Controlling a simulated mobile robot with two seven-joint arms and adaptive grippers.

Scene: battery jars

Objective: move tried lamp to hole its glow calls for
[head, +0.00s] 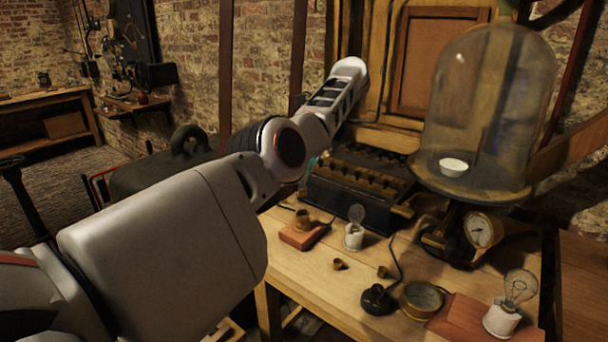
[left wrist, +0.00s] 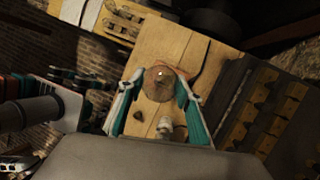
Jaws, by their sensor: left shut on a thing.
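My left gripper (left wrist: 160,90) has its teal fingers closed around a round, brownish, see-through lamp (left wrist: 157,86), seen end-on in the left wrist view. A small bright spot shows on it; I cannot tell whether it is a glow or a reflection. The lamp is over the wooden table. In the head view my arm hides most of this gripper and the held lamp. A dark rack (head: 352,205) with rows of holes stands at the table's back; it also shows at the right of the left wrist view (left wrist: 243,118). My right gripper is in neither view.
A red block with a brass socket (head: 303,222), a small white-based lamp (head: 354,236), loose brass cups (head: 338,264), a black switch (head: 378,299), a gauge (head: 421,298) and a larger lamp (head: 501,318) crowd the table. A glass bell jar (head: 490,100) stands right of the rack.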

